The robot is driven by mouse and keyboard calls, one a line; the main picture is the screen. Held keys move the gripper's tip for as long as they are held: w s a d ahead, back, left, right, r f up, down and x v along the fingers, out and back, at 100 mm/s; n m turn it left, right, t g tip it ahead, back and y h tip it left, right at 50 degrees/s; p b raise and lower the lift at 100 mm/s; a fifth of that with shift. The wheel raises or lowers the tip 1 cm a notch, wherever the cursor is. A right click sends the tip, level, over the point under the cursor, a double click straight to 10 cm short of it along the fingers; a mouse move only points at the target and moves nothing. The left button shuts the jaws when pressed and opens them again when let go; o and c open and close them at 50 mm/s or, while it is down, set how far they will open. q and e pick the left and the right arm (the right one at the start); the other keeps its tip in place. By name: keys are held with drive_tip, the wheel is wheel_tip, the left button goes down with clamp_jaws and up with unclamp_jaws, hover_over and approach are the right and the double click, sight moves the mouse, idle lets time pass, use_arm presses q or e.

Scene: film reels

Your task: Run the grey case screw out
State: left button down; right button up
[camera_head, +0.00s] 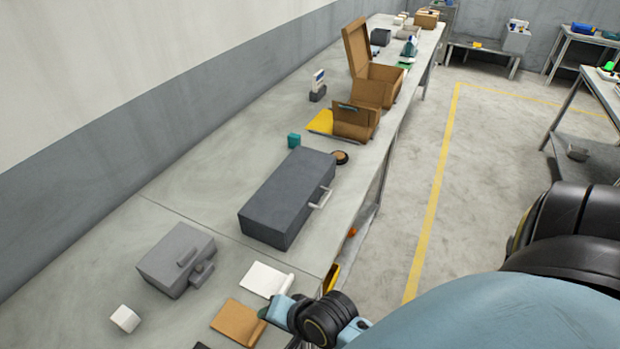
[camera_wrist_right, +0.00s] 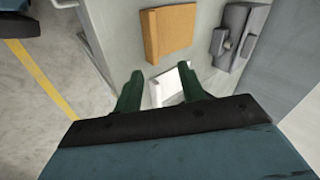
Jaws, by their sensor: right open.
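The small grey case (camera_head: 168,253) lies on the bench in the lower left of the head view. A small dark, yellowish round piece (camera_head: 202,268), perhaps the screw, sits on its right-facing side among grey blocks. My left gripper is not in view.
A white booklet (camera_head: 265,279) and a brown folder (camera_head: 238,322) lie near the bench edge; a white cube (camera_head: 125,318) stands left. A large dark grey case (camera_head: 285,190) and brown boxes (camera_head: 380,80) stand farther along. Floor is clear right of the bench.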

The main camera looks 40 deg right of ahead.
drive_tip(key=s+d+f+n+g+h, duration=0.1)
drive_tip(key=s+d+n+g, duration=0.2)
drive_tip(key=s+n, duration=0.3)
drive_tip(key=shift+s+d+f+n+h+b, duration=0.3)
drive_tip(key=shift+n+b, duration=0.1)
drive_tip(key=shift+n, duration=1.7)
